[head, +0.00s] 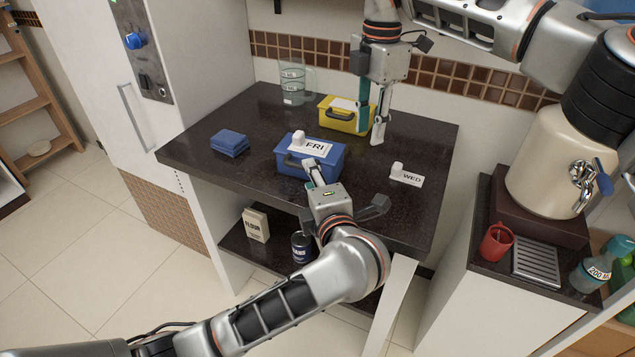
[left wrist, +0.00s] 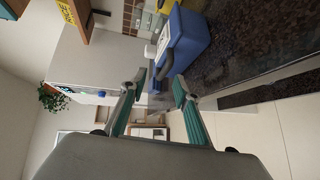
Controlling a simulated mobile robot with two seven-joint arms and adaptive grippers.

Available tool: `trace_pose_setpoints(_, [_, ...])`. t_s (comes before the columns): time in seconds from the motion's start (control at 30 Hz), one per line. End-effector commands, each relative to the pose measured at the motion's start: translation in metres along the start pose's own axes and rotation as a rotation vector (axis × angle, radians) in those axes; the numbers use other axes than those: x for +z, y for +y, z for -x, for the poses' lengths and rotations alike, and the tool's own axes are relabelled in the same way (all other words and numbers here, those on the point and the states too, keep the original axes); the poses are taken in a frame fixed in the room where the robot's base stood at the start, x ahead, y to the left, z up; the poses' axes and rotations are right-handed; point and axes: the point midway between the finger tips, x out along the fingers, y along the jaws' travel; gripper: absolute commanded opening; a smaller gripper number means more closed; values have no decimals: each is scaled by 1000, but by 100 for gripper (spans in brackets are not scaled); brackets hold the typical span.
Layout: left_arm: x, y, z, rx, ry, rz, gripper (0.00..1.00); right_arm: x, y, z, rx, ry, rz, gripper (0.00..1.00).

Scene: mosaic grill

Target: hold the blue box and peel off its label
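The blue box (head: 312,161) stands on the dark counter, with a dark handle on its front. A white label (head: 315,146) reading FRI, with a white knob at its left end, lies on its lid. My left gripper (head: 311,172) is open and empty just in front of the box, near the handle. In the left wrist view the box (left wrist: 188,40) and handle (left wrist: 166,52) lie beyond the parted fingers (left wrist: 159,80). My right gripper (head: 369,130) points down, open and empty, right of the blue box and beside the yellow box (head: 340,119).
A WED label (head: 407,177) with a white knob lies on the counter at right. A glass jug (head: 293,82) stands at the back. The counter (head: 245,110) has free room around the blue box.

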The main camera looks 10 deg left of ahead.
Motion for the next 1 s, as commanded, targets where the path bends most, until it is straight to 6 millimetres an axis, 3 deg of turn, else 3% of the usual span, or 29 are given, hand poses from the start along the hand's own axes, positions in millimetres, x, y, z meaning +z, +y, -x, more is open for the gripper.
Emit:
trace_pose_setpoints(0.23, [10,-10,-2,-64,-16,-7,31,0,0,0,0,0,0,28])
trace_pose_setpoints(0.7, [10,-14,-64,-62,-14,-6,31,0,0,0,0,0,0,28])
trace_pose_setpoints(1.0, [10,-15,-74,-64,-15,-3,31,0,0,0,0,0,0,28])
